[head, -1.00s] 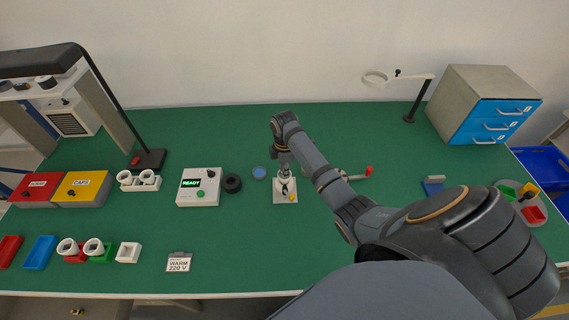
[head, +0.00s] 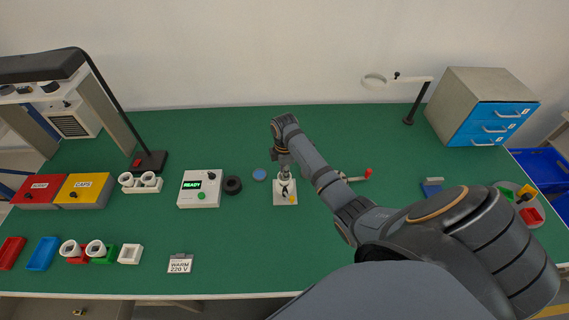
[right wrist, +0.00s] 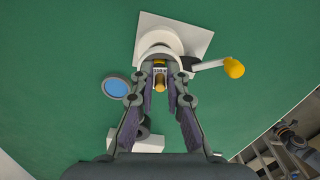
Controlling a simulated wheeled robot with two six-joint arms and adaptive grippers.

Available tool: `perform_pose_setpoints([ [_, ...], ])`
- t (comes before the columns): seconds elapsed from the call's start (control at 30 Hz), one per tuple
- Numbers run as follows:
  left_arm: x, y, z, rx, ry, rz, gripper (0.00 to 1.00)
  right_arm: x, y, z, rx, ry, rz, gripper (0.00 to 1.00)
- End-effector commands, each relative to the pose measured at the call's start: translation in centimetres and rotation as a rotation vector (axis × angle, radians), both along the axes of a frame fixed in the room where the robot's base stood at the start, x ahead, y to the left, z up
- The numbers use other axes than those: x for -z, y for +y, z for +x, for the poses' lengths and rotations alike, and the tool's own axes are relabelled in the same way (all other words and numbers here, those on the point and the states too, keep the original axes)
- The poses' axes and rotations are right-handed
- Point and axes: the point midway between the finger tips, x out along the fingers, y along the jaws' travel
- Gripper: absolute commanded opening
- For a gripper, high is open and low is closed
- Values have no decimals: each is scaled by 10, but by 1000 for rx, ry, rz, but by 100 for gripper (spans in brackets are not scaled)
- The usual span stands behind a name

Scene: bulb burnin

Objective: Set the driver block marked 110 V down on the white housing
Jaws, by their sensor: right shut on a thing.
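My right gripper (right wrist: 160,88) is shut on a small block (right wrist: 160,72) with a pale label. The label's marks are too small to read, and a brass-coloured cylinder shows below it. The gripper points at a round white housing (right wrist: 160,40) on a square white base plate (right wrist: 196,38). The block's end overlaps the housing's near edge in the right wrist view; I cannot tell if they touch. A lever with a yellow knob (right wrist: 234,68) sticks out to the right. In the head view my right gripper (head: 284,162) is above this base plate (head: 279,201). My left gripper is out of view.
A blue disc (head: 259,174), a black ring (head: 232,185) and a white tester reading READY (head: 199,199) stand to the left. A WARM 220 V sign (head: 180,265) stands in front.

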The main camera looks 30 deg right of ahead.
Motion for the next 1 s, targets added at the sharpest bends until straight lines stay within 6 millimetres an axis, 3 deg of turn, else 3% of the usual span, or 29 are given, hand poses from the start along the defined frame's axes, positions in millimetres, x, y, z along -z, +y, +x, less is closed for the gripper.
perform_pose_setpoints([
  [0.67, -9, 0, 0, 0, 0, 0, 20, 0, 0, 0, 0, -1, 0, 1],
  [0.7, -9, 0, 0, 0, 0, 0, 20, 0, 0, 0, 0, -1, 0, 14],
  [0.87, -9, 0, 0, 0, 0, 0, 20, 0, 0, 0, 0, -1, 0, 36],
  [1.0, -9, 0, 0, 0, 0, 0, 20, 0, 0, 0, 0, 0, 0, 40],
])
